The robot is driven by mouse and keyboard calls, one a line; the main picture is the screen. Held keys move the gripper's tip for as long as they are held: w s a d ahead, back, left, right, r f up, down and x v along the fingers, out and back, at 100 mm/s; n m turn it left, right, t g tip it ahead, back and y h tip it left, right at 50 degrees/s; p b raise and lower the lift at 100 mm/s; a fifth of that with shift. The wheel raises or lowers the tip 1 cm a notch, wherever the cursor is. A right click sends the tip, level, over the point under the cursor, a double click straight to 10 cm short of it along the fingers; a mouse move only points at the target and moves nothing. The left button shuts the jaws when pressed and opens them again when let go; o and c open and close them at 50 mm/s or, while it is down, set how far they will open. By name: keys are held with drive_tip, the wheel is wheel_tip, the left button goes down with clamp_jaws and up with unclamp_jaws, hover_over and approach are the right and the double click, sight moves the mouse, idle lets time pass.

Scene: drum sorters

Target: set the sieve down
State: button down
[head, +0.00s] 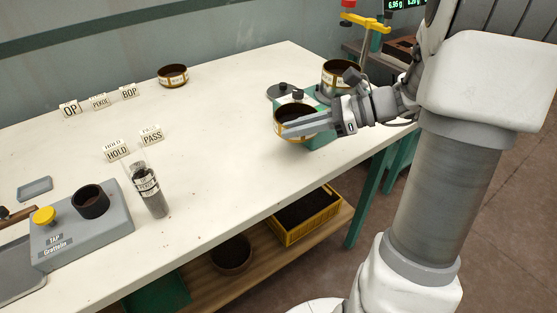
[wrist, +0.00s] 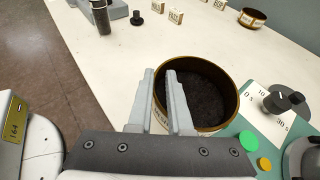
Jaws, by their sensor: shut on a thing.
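My gripper (head: 285,130) is shut on the wall of a sieve (head: 283,114), a brass-coloured round pan. In the wrist view the two fingers (wrist: 160,75) straddle the near-left rim of the sieve (wrist: 236,100), one inside and one outside. Dark granular material lies in it. The sieve looks about level, beside and partly over the green base (head: 322,141) at the table's right end. I cannot tell whether its bottom touches anything.
A similar pan (head: 172,76) stands at the table's back, another (head: 341,68) behind my gripper. A dial panel (wrist: 268,100) is close right of the held sieve. Label blocks (head: 117,150), a clear tube (head: 150,190) and a grey tap unit (head: 85,232) stand left. The table's middle is clear.

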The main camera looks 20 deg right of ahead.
drive_tip(key=a+f, duration=0.1)
drive_tip(key=a, duration=0.1)
drive_tip(key=a+f+b, duration=0.1)
drive_tip(key=a, duration=0.1)
drive_tip(key=shift+s+f, duration=0.15)
drive_tip(key=shift+f, duration=0.05)
drive_tip(key=shift+f+b, duration=0.85)
drive_tip(key=shift+f, duration=1.05)
drive_tip(key=shift+f, duration=0.15)
drive_tip(key=c, duration=0.8)
unclamp_jaws()
drive_tip(key=shift+c, duration=0.2)
drive_tip(key=shift+r, duration=0.2)
drive_tip(key=p+v, duration=0.3)
drive_tip(key=v, duration=0.9)
drive_tip(key=shift+d, duration=0.1)
